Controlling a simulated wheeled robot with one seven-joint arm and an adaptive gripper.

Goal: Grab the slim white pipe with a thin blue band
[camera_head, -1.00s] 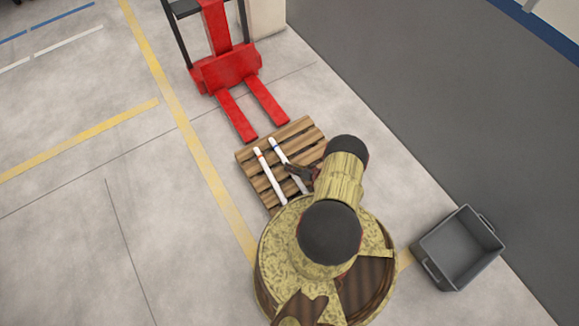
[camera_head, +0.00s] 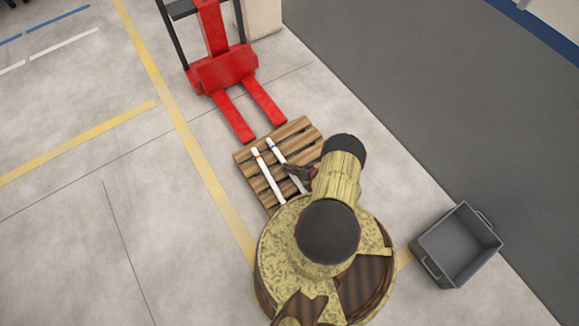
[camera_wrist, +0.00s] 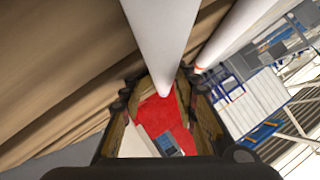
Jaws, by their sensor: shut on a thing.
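The slim white pipe with a thin blue band (camera_head: 286,163) lies along the wooden pallet, on the right of two pipes. My gripper (camera_head: 291,171) is at its middle, reaching in from the right. In the wrist view, my gripper (camera_wrist: 163,92) is shut on a white pipe (camera_wrist: 162,35), its fingers on either side; no band shows on it there. A second white pipe with a red-orange band (camera_head: 264,172) lies to the left, apart from my gripper. It also shows in the wrist view (camera_wrist: 238,32), to the right of the held pipe.
The pipes are on a slatted wooden pallet (camera_head: 247,168). A red forklift (camera_head: 222,72) stands behind, its forks pointing at the pallet. A grey bin (camera_head: 457,246) sits on the floor at the right, near a dark grey wall surface (camera_head: 430,90). The floor at the left is clear.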

